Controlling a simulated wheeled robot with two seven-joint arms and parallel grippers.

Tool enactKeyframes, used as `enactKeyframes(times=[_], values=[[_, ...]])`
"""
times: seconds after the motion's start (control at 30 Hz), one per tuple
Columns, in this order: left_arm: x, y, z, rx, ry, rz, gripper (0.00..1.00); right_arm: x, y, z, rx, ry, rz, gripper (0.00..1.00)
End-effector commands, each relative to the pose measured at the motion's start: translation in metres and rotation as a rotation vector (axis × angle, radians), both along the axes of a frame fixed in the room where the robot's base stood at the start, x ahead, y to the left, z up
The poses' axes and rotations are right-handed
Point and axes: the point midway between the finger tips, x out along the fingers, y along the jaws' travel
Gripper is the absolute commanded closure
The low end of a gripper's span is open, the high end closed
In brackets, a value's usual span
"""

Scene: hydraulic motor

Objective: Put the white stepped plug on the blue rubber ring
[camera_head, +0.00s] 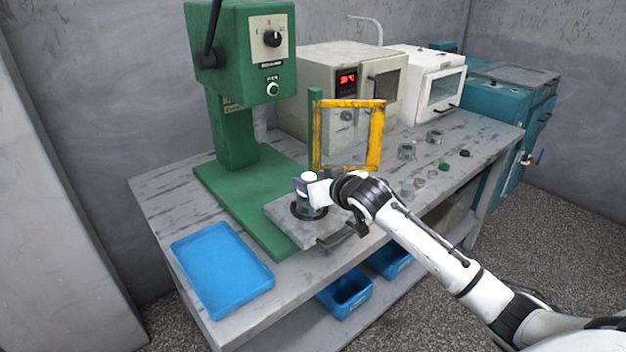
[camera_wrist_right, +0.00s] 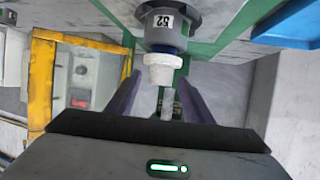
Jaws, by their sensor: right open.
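The white stepped plug (camera_wrist_right: 162,68) sits on top of a grey cylinder with a "52" label (camera_wrist_right: 165,22). A narrow dark blue band, apparently the blue rubber ring (camera_wrist_right: 166,47), shows between plug and cylinder; full contact cannot be judged. In the head view the white plug top (camera_head: 308,176) shows above the plate of the green press. My right gripper (camera_head: 307,187) is there, with its purple fingers open on both sides of the plug. In the wrist view the open right gripper (camera_wrist_right: 160,95) holds nothing. My left gripper is not in view.
The green press (camera_head: 235,120) stands behind, and a yellow-framed guard (camera_head: 376,135) is right of the gripper. A blue tray (camera_head: 222,268) lies at the left front. Several small parts, including a green one (camera_head: 444,167), lie on the right of the bench.

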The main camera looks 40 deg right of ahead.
Motion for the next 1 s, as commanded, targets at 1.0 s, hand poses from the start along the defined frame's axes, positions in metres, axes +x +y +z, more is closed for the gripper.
enactKeyframes(times=[1.0], values=[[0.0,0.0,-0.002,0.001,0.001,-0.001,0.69,-0.11,0.016,0.049,0.0,0.0,-0.001,0.53]])
